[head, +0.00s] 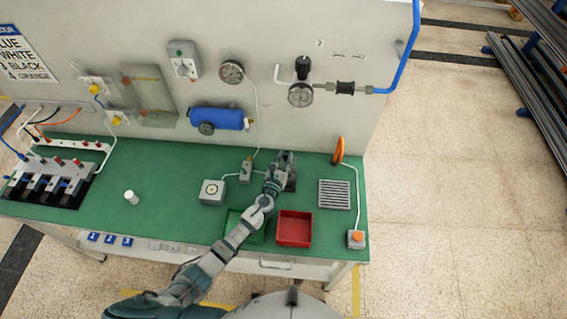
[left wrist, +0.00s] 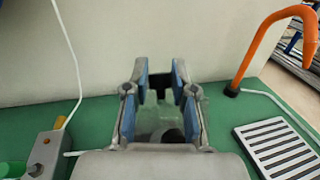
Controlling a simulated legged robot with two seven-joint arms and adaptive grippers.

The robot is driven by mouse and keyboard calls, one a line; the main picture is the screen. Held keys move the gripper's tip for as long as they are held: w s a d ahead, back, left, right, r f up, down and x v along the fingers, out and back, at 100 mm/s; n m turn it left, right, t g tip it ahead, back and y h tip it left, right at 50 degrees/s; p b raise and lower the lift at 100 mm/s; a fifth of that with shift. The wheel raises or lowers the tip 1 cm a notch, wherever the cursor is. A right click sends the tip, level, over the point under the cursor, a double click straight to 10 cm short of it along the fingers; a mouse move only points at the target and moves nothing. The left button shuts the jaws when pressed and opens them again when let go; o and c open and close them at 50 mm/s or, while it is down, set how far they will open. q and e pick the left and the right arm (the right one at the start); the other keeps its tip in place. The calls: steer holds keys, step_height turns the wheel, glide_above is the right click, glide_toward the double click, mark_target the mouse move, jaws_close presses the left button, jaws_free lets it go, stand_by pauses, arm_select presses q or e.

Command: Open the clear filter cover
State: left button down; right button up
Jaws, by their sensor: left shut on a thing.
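My left gripper (head: 284,160) is over the back right part of the green bench, close to the wall panel. In the left wrist view its two blue-padded fingers (left wrist: 161,88) stand on either side of a see-through cover (left wrist: 148,118), which I take to be the clear filter cover, and are shut on it. A dark round part shows through or below the cover. In the head view the gripper hides most of the cover, and a dark base (head: 291,183) shows beside the gripper. I cannot tell whether the cover is raised. My right gripper is not in view.
An orange hook-shaped handle (head: 338,152) and a slotted grey plate (head: 334,194) are to the right. A grey switch box (head: 246,171) stands left of the gripper. A red tray (head: 294,229) is in front. The bench is clear around the white cup (head: 131,197).

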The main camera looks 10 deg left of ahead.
arm_select(q)
steer(key=shift+w+r, duration=0.45)
steer(key=shift+w, duration=0.2)
steer(key=c, duration=1.3)
jaws_free()
steer(key=o, duration=0.3)
steer(key=shift+f, duration=0.25)
steer(key=v, duration=1.2)
